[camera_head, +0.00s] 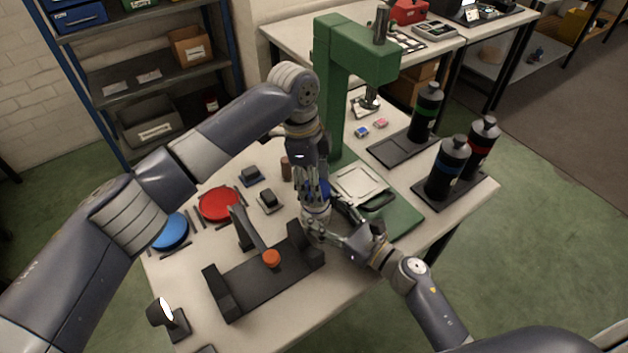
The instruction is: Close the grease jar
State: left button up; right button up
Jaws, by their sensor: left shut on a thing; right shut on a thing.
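My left gripper (315,186) reaches down from above at the middle of the table. It is shut on a small blue piece, probably the jar's lid, which shows only in part between its fingers. My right gripper (325,232) comes in from the lower right, just below the left one. It is shut on a small pale, round thing (316,211), probably the grease jar. The fingers of both grippers cover most of this spot. I cannot tell whether lid and jar touch.
A green press (330,85) stands close behind. A black fixture (262,278) with an orange knob (271,258) lies in front. A red disc (219,203) and blue disc (170,232) lie left. Dark bottles (447,168) stand on black pads at right.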

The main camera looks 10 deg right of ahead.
pick_arm(q)
jog(key=shift+f, duration=0.15)
jog(key=shift+f, duration=0.7)
jog(key=shift+f, duration=0.6)
pick_arm(e)
grip_shut()
pick_arm(q)
jog(key=m, duration=0.6)
jog(key=shift+d+g, duration=0.15)
jog(key=shift+g, duration=0.15)
jog(key=m+y, duration=0.1)
jog(key=m, duration=0.5)
jog(key=shift+w+d, duration=0.1)
jog(key=m, duration=0.5)
jog(key=shift+y, duration=0.4)
jog(key=m, duration=0.3)
jog(key=shift+d+y, duration=0.1)
jog(key=shift+y, duration=0.2)
jog(key=shift+m, duration=1.4)
